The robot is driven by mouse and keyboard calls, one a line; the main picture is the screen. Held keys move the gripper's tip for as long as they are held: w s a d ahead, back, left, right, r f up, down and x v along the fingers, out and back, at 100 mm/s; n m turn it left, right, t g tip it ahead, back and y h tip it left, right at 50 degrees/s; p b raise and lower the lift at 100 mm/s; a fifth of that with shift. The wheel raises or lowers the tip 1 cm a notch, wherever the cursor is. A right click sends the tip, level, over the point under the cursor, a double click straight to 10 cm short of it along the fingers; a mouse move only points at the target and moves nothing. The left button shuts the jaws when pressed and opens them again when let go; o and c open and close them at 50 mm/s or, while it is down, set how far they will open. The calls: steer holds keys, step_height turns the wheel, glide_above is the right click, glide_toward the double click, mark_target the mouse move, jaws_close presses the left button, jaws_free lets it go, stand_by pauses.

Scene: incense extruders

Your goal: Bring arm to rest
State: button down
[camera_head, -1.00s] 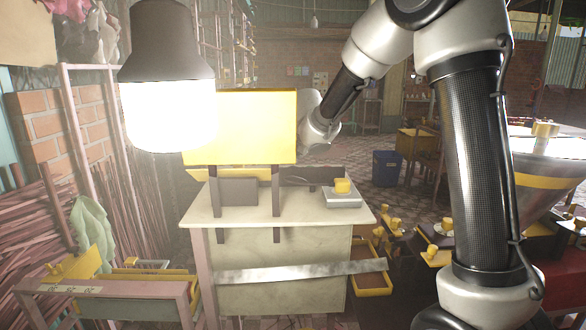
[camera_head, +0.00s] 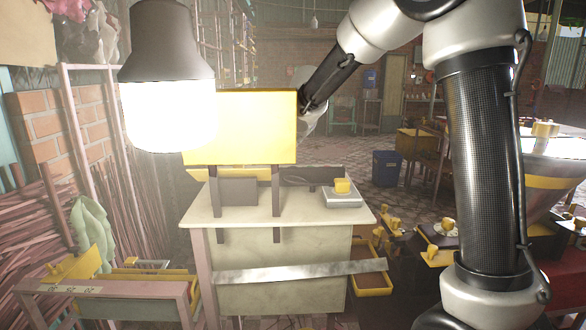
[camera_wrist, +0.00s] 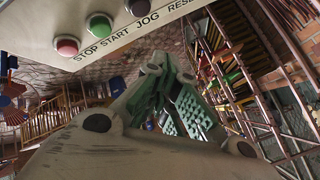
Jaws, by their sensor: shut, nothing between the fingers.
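My gripper (camera_wrist: 170,92) shows in the wrist view with its grey fingers and green ribbed pads. It is shut and holds nothing. In the head view my arm reaches in from the upper right, and its far end passes behind the yellow panel (camera_head: 240,126), which hides the gripper.
A cream table (camera_head: 290,208) stands below the yellow panel, with a small grey scale-like box (camera_head: 343,200) and yellow piece on it. A lit lamp (camera_head: 168,110) hangs at the left. A metal funnel (camera_head: 551,200) stands at the right. A blue bin (camera_head: 387,168) stands on open floor behind.

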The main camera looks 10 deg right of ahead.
steer(key=shift+r, duration=0.3)
steer(key=s+d+r+n+g+h, duration=0.1)
steer(key=s+d+r+n, duration=0.1)
steer(key=s+d, duration=0.65)
steer(key=s+d+r+n+g+h, duration=0.1)
steer(key=s+d, duration=0.4)
steer(key=s, duration=0.6)
steer(key=s+f+n+g+y, duration=0.1)
steer(key=s+f+n, duration=0.2)
steer(key=s, duration=0.9)
steer(key=s+f+n+g+y, duration=0.2)
steer(key=s+f+n, duration=0.2)
steer(key=s, duration=0.8)
steer(key=shift+s, duration=0.25)
steer(key=shift+w+d, duration=0.15)
